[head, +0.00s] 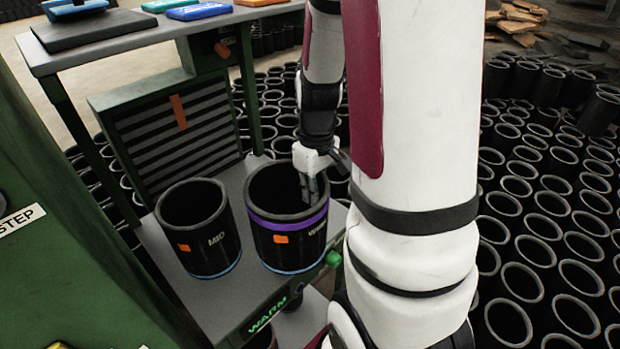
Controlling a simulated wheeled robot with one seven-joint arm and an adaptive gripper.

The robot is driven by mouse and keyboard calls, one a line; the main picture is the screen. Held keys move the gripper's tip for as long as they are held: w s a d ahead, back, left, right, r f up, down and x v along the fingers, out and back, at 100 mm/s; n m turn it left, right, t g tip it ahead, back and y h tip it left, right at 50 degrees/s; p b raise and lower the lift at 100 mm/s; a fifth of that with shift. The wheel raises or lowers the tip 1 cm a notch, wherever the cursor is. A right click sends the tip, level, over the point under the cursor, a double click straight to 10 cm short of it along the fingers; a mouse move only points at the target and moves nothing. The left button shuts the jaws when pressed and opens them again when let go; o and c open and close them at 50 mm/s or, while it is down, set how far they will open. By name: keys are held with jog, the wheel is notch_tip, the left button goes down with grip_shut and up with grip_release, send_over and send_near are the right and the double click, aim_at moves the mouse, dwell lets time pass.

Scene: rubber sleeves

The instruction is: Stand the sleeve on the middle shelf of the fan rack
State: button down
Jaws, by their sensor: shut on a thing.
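A wide black rubber sleeve with a purple band (290,222), an orange tag and pale lettering stands upright at the grey shelf (262,292) of the green rack, whose front edge reads "WARM". I cannot tell if its base rests on the shelf or hangs just above it. My gripper (312,190) reaches down at the sleeve's right rim and is shut on its wall; one finger shows inside the opening. A second black sleeve marked "MID" (196,236), with an orange tag, stands upright on the shelf to the left, a narrow gap apart.
A slatted dark panel (178,130) rises behind the shelf. A grey tabletop (120,42) above it holds flat coloured items. A green cabinet (60,230) marked "STEP" fills the left. Many black sleeves (540,215) crowd the floor at right. My arm hides the centre right.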

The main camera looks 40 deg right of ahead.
jog(key=w+d+f, duration=0.4)
jog(key=w+d, duration=0.3)
jog(key=d, duration=0.2)
jog(key=shift+d+f, duration=0.3)
jog(key=shift+d, duration=0.05)
jog(key=shift+f, duration=0.1)
jog(key=c, duration=2.1)
grip_release()
jog(key=shift+f, duration=0.1)
jog(key=o, duration=0.3)
jog(key=shift+o, duration=0.2)
